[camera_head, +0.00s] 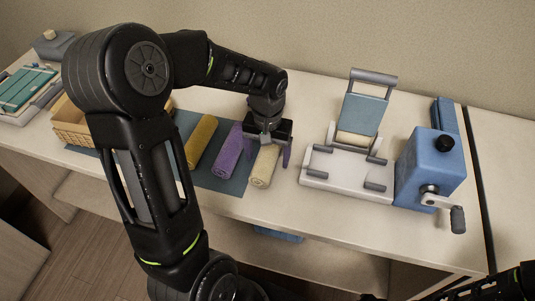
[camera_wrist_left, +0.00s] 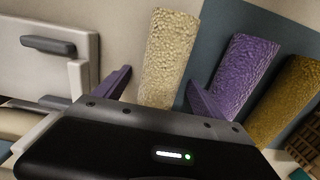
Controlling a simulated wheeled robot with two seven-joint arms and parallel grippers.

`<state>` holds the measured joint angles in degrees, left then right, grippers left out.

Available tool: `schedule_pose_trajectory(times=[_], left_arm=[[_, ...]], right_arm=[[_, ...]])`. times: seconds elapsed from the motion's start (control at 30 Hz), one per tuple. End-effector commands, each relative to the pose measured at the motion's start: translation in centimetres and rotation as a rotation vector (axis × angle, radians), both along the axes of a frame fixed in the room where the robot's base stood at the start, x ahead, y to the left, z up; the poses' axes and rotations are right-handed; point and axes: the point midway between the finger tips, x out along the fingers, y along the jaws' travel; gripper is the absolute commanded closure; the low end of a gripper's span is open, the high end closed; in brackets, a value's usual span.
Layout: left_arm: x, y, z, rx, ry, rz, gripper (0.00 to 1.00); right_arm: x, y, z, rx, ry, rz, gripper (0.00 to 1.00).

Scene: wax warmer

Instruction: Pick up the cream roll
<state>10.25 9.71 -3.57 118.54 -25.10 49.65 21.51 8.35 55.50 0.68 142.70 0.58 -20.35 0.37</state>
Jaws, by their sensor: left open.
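The cream roll (camera_head: 263,168) lies on the table at the right edge of the blue-grey mat (camera_head: 229,187). It also shows in the left wrist view (camera_wrist_left: 168,62), pale and textured. My left gripper (camera_head: 267,153) is open above the roll's far part, with one purple finger on each side of it. In the left wrist view the open fingers (camera_wrist_left: 162,95) flank the roll, with visible gaps beside it. Whether the fingers reach down to the table is hard to tell. Part of my right arm shows at the bottom right corner; its gripper is not clearly visible.
A purple roll (camera_head: 228,152) lies close to the left of the cream roll, with a mustard roll (camera_head: 201,141) beyond it. A wicker basket (camera_head: 72,124) stands farther left. A white stand with rods (camera_head: 347,174) and a blue cranked machine (camera_head: 432,165) stand to the right.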

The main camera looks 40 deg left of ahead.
Motion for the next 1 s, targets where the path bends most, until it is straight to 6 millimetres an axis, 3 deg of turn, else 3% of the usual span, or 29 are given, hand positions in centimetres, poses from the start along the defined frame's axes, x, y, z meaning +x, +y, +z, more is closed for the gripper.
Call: schedule_pose_trajectory(times=[0.43, 1.0], left_arm=[[0.02, 0.01, 0.04, 0.000, 0.000, 0.001, 0.21], [0.01, 0.00, 0.04, 0.000, 0.000, 0.001, 0.67]], right_arm=[[0.01, 0.01, -0.01, 0.000, 0.000, 0.000, 0.64], [0.01, 0.01, 0.00, 0.000, 0.000, 0.000, 0.64]])
